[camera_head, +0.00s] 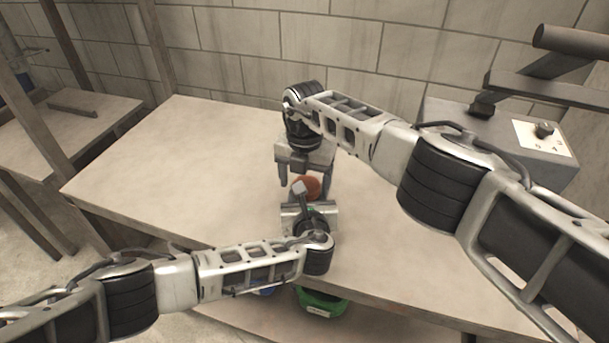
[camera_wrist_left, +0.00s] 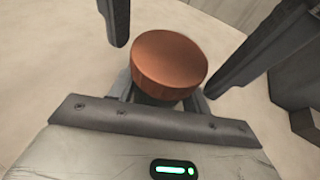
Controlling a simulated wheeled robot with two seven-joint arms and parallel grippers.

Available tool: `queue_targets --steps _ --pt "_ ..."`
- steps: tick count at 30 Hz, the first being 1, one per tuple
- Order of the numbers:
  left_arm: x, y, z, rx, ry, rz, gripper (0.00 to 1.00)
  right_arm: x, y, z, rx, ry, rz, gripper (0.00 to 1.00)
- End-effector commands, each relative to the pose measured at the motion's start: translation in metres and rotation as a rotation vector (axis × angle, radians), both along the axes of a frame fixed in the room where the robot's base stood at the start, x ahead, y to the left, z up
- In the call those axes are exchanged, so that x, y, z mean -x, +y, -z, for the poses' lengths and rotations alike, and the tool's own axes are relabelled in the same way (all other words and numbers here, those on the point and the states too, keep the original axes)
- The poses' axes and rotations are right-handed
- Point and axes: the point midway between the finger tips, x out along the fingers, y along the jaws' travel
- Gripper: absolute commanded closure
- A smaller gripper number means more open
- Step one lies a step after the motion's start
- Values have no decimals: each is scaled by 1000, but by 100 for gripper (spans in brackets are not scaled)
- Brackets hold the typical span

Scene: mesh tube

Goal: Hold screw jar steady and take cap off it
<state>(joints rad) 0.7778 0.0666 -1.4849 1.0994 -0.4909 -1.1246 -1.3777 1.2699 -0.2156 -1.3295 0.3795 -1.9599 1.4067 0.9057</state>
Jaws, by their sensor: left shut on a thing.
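The screw jar's round orange-brown cap (camera_head: 309,187) shows on the table in the head view, and large in the left wrist view (camera_wrist_left: 169,64). The jar's body below the cap is mostly hidden by my left gripper (camera_head: 302,200). My left gripper is shut on the jar, with its fingers partly hidden under the cap. My right gripper (camera_head: 304,180) is above and behind the jar, pointing down. Its two dark fingers are spread, one on each side of the cap in the left wrist view (camera_wrist_left: 190,55), apart from it.
The pale table (camera_head: 170,160) is clear to the left of the arms. A grey box with a dial plate (camera_head: 541,137) stands at the back right. A green container (camera_head: 321,302) sits below the table's front edge. A block wall is behind.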

Motion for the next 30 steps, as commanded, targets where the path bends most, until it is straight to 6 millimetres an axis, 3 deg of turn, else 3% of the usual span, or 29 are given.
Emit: queue_targets --steps 2,7,8,15,24,27,30 --pt "0 0 0 0 0 -1 100 0 0 0 0 0 0 26" --pt "0 0 0 0 0 0 100 0 1 0 -1 0 -1 70" --pt "0 0 0 0 0 1 100 0 1 0 -1 0 -1 72" --pt "1 -2 0 1 0 4 100 0 1 -1 -1 -3 -62 73" --pt "1 -3 0 3 1 8 100 1 2 -2 -3 -5 -667 73" --pt "1 -3 0 3 1 8 100 1 3 -2 -3 -5 -811 73" --pt "1 -4 0 3 1 8 100 2 3 -2 -5 -6 -846 73"
